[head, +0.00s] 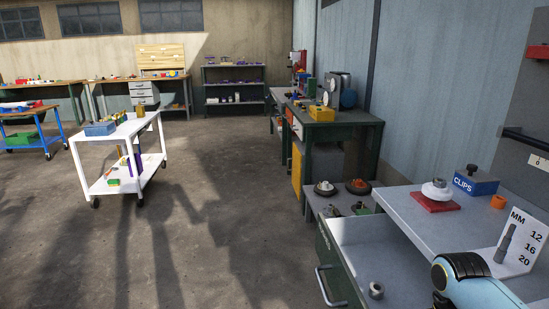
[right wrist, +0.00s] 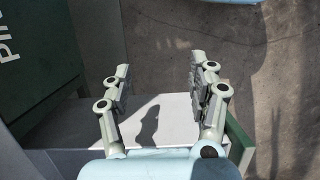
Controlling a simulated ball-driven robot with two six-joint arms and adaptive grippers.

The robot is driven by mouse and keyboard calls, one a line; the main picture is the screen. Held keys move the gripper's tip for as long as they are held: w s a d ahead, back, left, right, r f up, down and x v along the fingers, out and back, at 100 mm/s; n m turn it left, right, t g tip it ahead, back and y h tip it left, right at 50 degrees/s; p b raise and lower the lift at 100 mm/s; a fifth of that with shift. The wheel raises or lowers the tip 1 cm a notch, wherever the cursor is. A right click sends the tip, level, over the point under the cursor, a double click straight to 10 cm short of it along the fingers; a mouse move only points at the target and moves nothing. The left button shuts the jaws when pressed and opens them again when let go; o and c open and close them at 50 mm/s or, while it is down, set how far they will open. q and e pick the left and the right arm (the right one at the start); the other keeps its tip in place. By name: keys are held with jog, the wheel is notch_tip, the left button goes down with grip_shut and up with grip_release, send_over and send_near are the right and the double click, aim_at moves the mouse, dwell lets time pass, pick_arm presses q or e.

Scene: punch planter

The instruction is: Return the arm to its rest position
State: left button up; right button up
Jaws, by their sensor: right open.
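My right arm (head: 468,280), light blue with a black joint, comes in at the bottom right of the head view, in front of the grey bench. Its gripper shows in the right wrist view (right wrist: 160,72), with its two fingers wide apart and nothing between them. Below the fingers lie a pale grey surface with a green edge (right wrist: 238,145) and, beyond it, the dark floor. A dark shadow falls on the pale surface. My left gripper is in neither view.
An open green drawer (head: 325,262) with a grey ring (head: 376,290) inside stands left of my arm.

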jog(key=s+f+t+b, duration=0.3)
jog(key=s+f+b, duration=0.3)
jog(key=s+f, duration=2.6)
jog(key=shift+s+d+f+t+h, duration=0.25)
jog(key=shift+s+t+h, duration=0.15)
jog(key=shift+s, duration=0.7)
